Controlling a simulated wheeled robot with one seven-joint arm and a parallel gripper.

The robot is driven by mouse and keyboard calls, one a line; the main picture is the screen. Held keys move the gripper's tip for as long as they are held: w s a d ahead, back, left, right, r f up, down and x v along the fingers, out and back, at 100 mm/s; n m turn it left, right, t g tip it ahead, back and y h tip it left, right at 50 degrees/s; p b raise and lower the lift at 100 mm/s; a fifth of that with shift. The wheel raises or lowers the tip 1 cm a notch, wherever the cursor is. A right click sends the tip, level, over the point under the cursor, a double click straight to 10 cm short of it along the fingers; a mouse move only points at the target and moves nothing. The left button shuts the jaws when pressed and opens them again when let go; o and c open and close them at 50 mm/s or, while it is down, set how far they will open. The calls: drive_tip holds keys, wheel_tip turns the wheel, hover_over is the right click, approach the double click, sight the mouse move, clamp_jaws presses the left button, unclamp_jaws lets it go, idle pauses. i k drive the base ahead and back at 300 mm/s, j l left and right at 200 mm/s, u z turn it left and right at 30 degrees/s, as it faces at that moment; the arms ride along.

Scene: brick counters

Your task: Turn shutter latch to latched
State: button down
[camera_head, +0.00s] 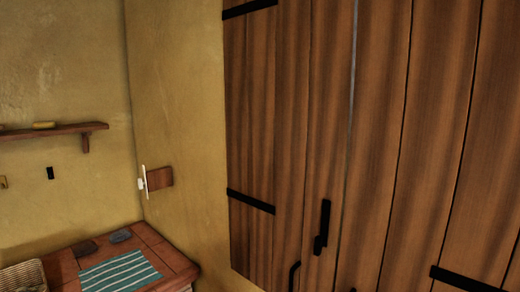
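Tall brown wooden shutters (380,130) fill the right half of the head view, with a thin pale gap between two leaves. A black upright metal piece (324,222), possibly the latch, is on the left leaf, just left of the gap. It has a short offset lower end. A second black bent piece (294,274), like a handle, sits lower left and is cut off by the bottom edge. I cannot tell from this view whether the latch is latched. My gripper is not in view.
Black strap hinges (250,201) cross the shutters. At left, a brick counter (155,248) holds a green striped cloth (118,272), dark flat pieces (120,236) and a wicker basket (22,277). A wooden shelf (60,131) and a small wooden block (160,177) are on the yellow wall.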

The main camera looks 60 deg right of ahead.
sight(321, 242)
drive_tip(key=z, duration=2)
